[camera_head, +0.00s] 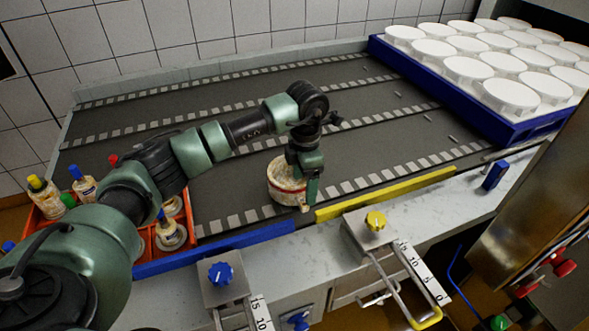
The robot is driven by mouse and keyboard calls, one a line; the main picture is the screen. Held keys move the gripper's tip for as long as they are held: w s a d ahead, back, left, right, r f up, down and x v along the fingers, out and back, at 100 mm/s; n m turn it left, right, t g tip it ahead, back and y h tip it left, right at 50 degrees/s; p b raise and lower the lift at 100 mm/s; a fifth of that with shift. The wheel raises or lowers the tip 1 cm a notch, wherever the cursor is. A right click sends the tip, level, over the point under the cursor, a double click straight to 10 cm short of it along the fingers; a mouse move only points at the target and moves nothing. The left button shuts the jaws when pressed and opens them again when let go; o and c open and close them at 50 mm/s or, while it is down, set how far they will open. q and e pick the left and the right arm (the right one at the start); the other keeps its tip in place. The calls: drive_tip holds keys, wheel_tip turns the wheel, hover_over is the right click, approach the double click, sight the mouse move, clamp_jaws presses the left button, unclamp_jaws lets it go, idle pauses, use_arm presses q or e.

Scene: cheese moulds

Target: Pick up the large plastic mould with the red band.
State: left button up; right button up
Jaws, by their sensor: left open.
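The mould with the red band (284,190) is a round, whitish, stained tub standing upright on the dark grey work surface near its front edge. My left arm comes in from the left and bends down over it. My left gripper (305,196) is open and points down at the mould's right side, covering part of it. I cannot tell whether the fingers touch the mould. My right gripper is not in view.
A blue tray (465,111) of several white tubs stands at the back right. An orange crate (45,207) with bottles is at the left, partly behind my arm. Blue and yellow rails (386,194) line the front edge. The surface behind the mould is clear.

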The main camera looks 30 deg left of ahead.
sight(302, 200)
use_arm(q)
drive_tip(key=shift+w+a, duration=0.15)
drive_tip(key=shift+w, duration=0.05)
drive_tip(key=shift+f, duration=0.35)
drive_tip(key=f+p, duration=0.1)
drive_tip(key=f, duration=0.5)
drive_tip(key=shift+s+a+f+p, duration=0.1)
drive_tip(key=shift+s+f+p, duration=0.1)
drive_tip(key=shift+p, duration=0.15)
drive_tip(key=shift+f, duration=0.25)
clamp_jaws()
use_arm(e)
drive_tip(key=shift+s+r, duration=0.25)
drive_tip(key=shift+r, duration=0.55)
